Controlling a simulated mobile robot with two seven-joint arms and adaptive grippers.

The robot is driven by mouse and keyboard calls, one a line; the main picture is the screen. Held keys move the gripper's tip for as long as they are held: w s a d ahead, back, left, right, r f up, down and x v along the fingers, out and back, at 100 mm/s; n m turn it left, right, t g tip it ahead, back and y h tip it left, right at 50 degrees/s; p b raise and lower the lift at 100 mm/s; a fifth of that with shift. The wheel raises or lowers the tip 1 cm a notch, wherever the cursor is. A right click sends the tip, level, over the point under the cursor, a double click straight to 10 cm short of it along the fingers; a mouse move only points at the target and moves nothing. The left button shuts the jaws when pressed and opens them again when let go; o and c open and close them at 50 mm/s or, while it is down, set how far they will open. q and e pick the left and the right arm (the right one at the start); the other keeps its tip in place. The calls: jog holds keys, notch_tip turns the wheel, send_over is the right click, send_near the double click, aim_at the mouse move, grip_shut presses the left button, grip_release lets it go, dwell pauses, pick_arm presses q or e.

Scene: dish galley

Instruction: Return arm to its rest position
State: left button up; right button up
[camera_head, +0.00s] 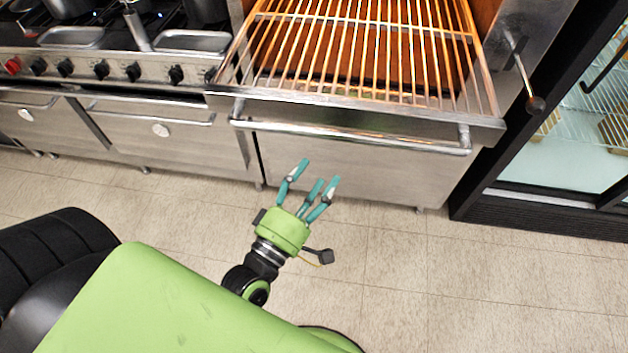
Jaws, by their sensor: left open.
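My left gripper (312,186) is green with several teal fingers. Its fingers are spread open and hold nothing. It is over the tiled floor, in front of the steel oven door (350,165), and points up the picture toward it. I cannot tell how far it is from the door. The black wrist shows below the gripper, and my green body covers the lower left. My right gripper is not in view.
A grill rack (360,40) tops the oven, with a handle bar (350,135) across its front. A stove with knobs (100,70) stands left. A black-framed glass-door cabinet (545,150) stands right. The floor (480,270) at lower right is clear.

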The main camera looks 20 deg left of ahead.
pick_arm(q)
jog(key=shift+s, duration=0.2)
dwell(0.4)
jog(key=s+f+m+g, duration=0.3)
jog(key=f+m+g, duration=0.2)
jog(key=f, duration=1.1)
jog(key=s+f+m+g, duration=0.3)
jog(key=f+m+g, duration=0.15)
jog(key=f, duration=1.15)
jog(key=s+a+f+m+g+y, duration=0.1)
jog(key=s+a+f+m+g, duration=0.2)
jog(key=s+f, duration=0.6)
jog(key=s+a+f+m+g+y, duration=0.1)
jog(key=s+a+f+m+g, duration=0.2)
jog(key=s+f+m+g, duration=0.3)
jog(key=s+f, duration=0.4)
jog(key=s, duration=0.4)
jog(key=shift+s+a, duration=0.25)
jog(key=shift+a, duration=0.05)
